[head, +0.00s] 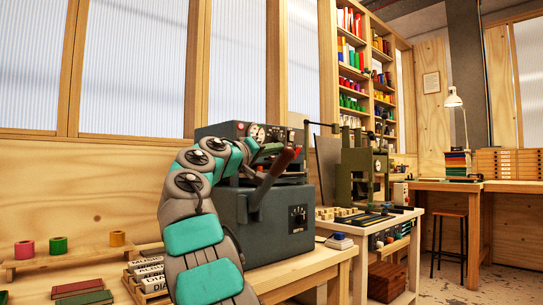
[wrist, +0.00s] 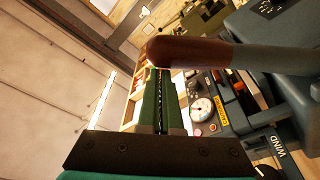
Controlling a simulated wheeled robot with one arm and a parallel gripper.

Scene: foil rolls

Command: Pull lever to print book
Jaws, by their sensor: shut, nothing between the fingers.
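A dark grey machine (head: 302,240) stands on a wooden bench, with gauges on its upper panel. Its lever (head: 262,190) slants up to the right and ends in a reddish-brown handle (head: 283,162). My gripper (head: 268,151) is at the handle's left side, partly hard to make out in the head view. In the wrist view my gripper (wrist: 161,78) is shut, its green fingers together with nothing between them. The brown handle (wrist: 190,52) lies crosswise just beyond the fingertips, its grey shaft running off right. I cannot tell whether they touch. No book being printed is visible.
A gauge (wrist: 202,107) sits on the panel right of my fingers. A rack with coloured spools (head: 70,245) and labelled blocks (head: 148,270) are on the bench at left. A green press (head: 360,170) stands on a table to the right. Shelves line the back.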

